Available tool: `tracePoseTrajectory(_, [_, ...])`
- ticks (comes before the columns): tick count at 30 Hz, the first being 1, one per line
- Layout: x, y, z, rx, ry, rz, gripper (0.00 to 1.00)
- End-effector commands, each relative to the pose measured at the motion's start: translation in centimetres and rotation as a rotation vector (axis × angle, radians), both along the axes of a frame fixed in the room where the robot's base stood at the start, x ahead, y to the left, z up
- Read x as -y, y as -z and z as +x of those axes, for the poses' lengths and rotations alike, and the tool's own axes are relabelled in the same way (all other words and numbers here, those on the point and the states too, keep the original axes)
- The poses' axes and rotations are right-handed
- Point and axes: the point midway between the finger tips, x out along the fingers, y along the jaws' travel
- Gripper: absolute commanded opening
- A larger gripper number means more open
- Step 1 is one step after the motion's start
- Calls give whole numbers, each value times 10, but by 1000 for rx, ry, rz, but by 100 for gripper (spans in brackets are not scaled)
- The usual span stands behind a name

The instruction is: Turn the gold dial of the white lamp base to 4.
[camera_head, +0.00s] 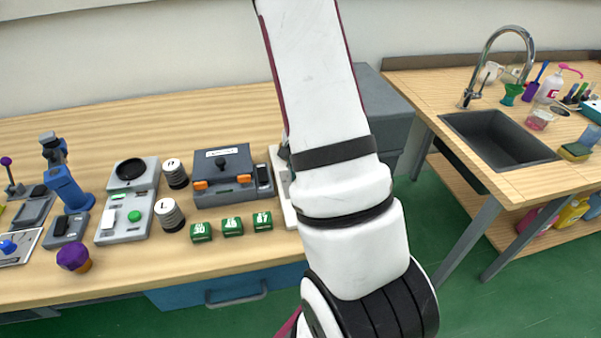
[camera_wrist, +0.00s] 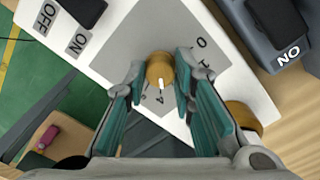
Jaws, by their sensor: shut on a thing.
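The gold dial (camera_wrist: 157,72) sits on the grey face of the white lamp base (camera_wrist: 112,52) in the wrist view. My gripper (camera_wrist: 160,66) is shut on the dial, with one fingertip on each side. The dial's white mark points down in the picture, towards partly hidden numerals by the fingers, one of which looks like a 4. A 0 shows at the upper right of the dial. In the head view only the left edge of the white lamp base (camera_head: 284,190) shows; my arm hides the rest and the dial.
A second gold, round part (camera_wrist: 243,114) is right of my gripper. In the head view a dark box with orange parts (camera_head: 222,174) and green blocks (camera_head: 232,226) stand left of the base. A sink (camera_head: 498,138) is at right.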

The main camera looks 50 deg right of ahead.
Motion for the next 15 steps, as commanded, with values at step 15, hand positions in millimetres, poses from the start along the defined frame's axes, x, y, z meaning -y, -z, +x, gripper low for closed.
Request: tracePoseTrajectory(15, [-1, 0, 1, 0, 115, 1, 0])
